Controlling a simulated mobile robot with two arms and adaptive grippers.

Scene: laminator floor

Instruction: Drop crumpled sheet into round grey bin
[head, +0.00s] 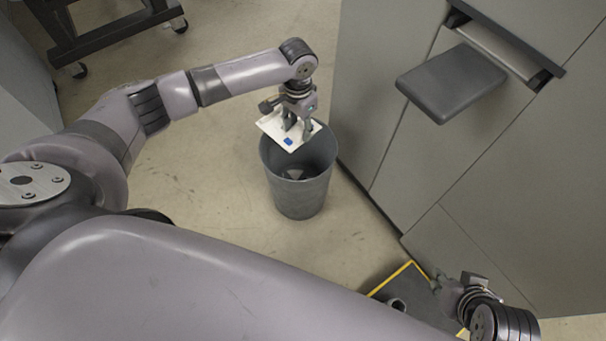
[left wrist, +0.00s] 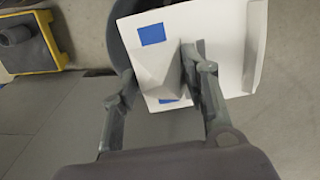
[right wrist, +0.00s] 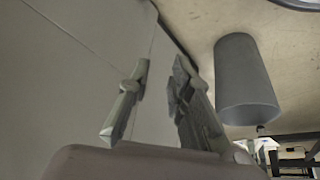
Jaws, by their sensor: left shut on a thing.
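The crumpled sheet (head: 272,127) is white with blue patches, and it looks bent or folded. My left gripper (head: 293,125) is shut on it and holds it over the mouth of the round grey bin (head: 300,195). In the left wrist view the sheet (left wrist: 225,40) shows a raised fold between the fingers (left wrist: 165,72) and hides most of the bin. The bin stands upright on the floor, with something small and dark inside. It also shows in the right wrist view (right wrist: 245,75). My right gripper (right wrist: 160,82) is open and empty, apart from the bin.
A grey machine cabinet (head: 400,130) with a protruding dark tray (head: 450,82) stands right of the bin. A wheeled black frame (head: 110,38) is at the upper left. Floor left of the bin is clear.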

